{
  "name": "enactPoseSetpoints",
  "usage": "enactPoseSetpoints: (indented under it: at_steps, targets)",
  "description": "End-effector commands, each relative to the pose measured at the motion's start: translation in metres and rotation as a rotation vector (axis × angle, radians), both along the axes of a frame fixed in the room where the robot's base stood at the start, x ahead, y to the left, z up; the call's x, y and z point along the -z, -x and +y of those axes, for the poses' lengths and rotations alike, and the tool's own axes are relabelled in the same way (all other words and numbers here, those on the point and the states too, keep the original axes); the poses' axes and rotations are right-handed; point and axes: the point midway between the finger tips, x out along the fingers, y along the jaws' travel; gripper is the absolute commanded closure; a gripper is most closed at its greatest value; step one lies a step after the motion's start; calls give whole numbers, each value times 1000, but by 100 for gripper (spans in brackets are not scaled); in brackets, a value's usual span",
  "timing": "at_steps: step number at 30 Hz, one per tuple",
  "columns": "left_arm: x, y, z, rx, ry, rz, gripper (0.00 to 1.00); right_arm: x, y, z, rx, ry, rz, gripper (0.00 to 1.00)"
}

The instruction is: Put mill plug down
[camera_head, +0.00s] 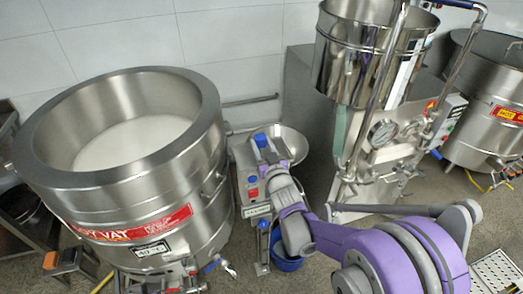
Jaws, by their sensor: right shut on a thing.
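My right arm, purple and grey, reaches in from the lower right to the small mill unit in the middle. My right gripper (265,149) is over that unit, in front of its round steel bowl (290,140). It is shut on a small blue piece (260,139) at its tip, which appears to be the mill plug. The gripper and wrist hide part of the plug and bowl, and I cannot tell whether the plug touches the unit. The mill's control box (252,184) shows a blue knob and a red button. My left gripper is not in view.
A large steel vat (150,215) with white liquid stands close on the left. A blue bucket (287,262) is on the floor below the mill. A steel hopper machine (355,70) with pipes stands right of the mill, and another vat (480,140) is at far right.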

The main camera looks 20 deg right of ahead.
Motion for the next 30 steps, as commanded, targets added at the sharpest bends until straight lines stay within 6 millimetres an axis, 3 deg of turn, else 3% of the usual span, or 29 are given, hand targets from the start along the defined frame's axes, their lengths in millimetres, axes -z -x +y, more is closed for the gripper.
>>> enactPoseSetpoints:
  at_steps: [5, 27, 28, 30]
  targets:
    - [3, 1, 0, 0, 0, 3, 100, 23, 0, 0, 0, 1, 0, 100]
    - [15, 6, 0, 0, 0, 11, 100, 36, 0, 0, 0, 0, 1, 100]
    - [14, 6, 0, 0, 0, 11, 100, 36, 0, 0, 0, 0, 1, 52]
    - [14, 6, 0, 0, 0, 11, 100, 35, 0, 0, 0, 0, 0, 39]
